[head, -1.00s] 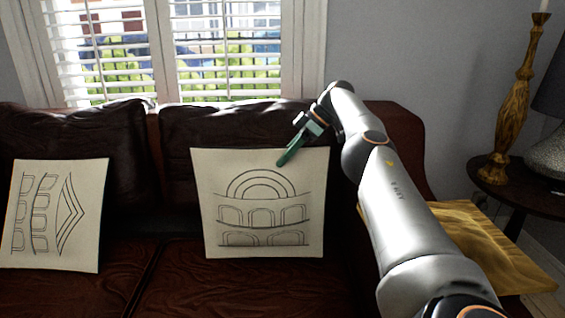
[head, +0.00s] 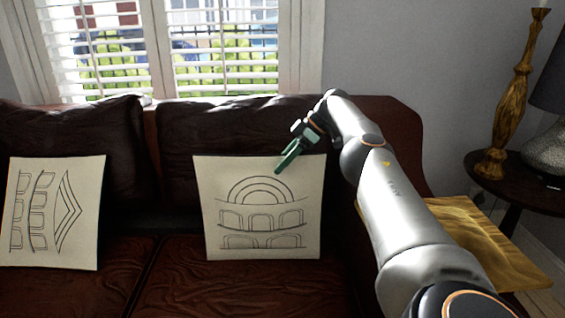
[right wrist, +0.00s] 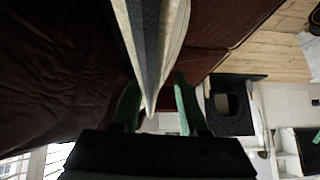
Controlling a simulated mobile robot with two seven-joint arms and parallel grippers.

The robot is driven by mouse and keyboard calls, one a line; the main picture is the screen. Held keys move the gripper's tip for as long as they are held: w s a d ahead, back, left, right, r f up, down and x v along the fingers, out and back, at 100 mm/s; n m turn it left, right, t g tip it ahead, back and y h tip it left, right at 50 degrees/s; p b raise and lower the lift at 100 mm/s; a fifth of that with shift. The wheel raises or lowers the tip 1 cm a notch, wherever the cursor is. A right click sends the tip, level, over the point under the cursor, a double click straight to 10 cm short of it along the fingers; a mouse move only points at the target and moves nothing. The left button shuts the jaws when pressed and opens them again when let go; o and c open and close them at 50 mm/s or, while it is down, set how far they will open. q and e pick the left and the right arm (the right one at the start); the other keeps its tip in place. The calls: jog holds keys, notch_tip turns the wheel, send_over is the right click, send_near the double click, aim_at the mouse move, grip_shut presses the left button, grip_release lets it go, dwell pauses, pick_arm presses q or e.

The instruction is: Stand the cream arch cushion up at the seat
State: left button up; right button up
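A cream cushion (head: 262,225) with line-drawn arches stands upright on the right seat, leaning toward the dark leather backrest. Its arches are the right way up. My right gripper (head: 290,157) reaches over its top edge, near the right end. In the right wrist view, my right gripper's green fingers (right wrist: 158,108) stand apart on either side of the cushion's edge (right wrist: 150,60), with a clear gap at the right finger. A second cream cushion (head: 55,215) leans on the left seat, its arch pattern turned sideways. My left gripper is out of view.
The brown leather sofa (head: 205,290) fills the front. A yellow cloth-like surface (head: 490,240) lies beyond its right arm. A dark side table (head: 520,190) holds a wooden candlestick (head: 510,90) and a lamp (head: 548,155). A shuttered window (head: 170,60) is behind.

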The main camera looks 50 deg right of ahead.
jog(key=shift+o, duration=0.4)
jog(key=shift+f, duration=0.1)
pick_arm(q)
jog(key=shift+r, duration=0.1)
pick_arm(e)
notch_tip(320, 180, up, 4)
jog(key=p, duration=0.4)
jog(key=f+b, duration=0.1)
jog(key=b, duration=0.2)
jog(key=shift+a, duration=0.15)
jog(key=s+a+r+b, duration=0.1)
jog(key=b, duration=0.4)
jog(key=shift+r, duration=0.2)
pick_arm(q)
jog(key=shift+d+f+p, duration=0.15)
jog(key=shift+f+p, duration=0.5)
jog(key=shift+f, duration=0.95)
pick_arm(e)
jog(key=s+a+r, duration=0.8)
jog(key=a, duration=0.1)
jog(key=shift+a+r, duration=0.25)
jog(key=shift+r, duration=0.15)
jog(key=shift+a, duration=0.1)
